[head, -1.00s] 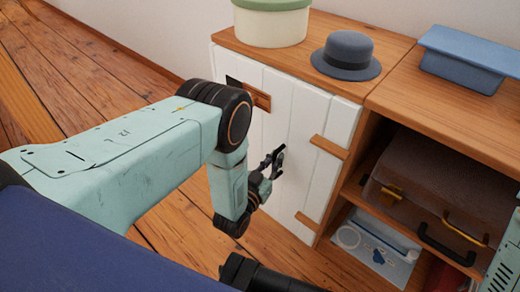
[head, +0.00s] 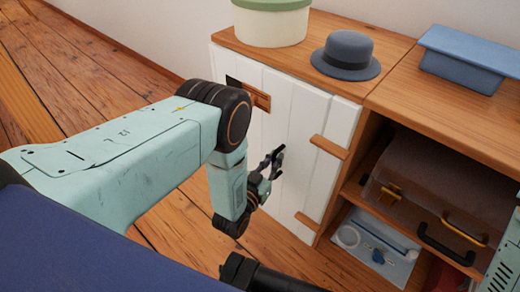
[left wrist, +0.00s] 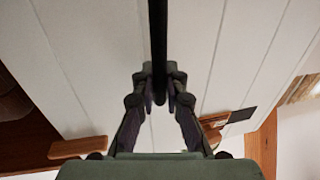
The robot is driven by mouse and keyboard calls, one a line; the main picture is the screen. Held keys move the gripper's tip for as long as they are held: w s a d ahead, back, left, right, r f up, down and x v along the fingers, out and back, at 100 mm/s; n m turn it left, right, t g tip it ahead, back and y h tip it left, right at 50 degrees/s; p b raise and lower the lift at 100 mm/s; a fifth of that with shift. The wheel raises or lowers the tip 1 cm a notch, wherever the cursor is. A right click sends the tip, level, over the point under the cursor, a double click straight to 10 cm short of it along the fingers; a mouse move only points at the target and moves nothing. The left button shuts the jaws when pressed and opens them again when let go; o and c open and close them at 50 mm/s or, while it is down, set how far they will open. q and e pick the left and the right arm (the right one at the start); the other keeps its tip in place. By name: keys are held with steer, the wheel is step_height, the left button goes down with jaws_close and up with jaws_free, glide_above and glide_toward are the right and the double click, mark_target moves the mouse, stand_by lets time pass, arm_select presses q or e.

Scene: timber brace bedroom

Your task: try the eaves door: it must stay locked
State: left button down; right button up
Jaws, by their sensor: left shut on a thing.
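The eaves door (head: 297,120) is white and planked, with short wooden strips across it, in the front of a low wooden cabinet. It looks flush with the cabinet front, with no gap that I can see. It fills much of the left wrist view (left wrist: 85,60). My left gripper (head: 274,160) is at the middle of the door. In the left wrist view its fingers (left wrist: 160,85) are shut on a dark upright bar, the door handle (left wrist: 158,35). In the head view the gripper mostly hides this handle. My right gripper is not in view.
A grey hat (head: 346,55) and a round cream box with a green lid (head: 272,25) stand on the cabinet top. A blue box (head: 465,58) is further right. Open shelves beside the door hold a brown case (head: 425,195). Bare floorboards (head: 85,75) lie at the left.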

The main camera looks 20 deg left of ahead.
arm_select(q)
steer(key=shift+w+d, duration=0.2)
steer(key=shift+w, duration=0.05)
stand_by(0.5)
steer(key=c, duration=1.4)
jaws_free()
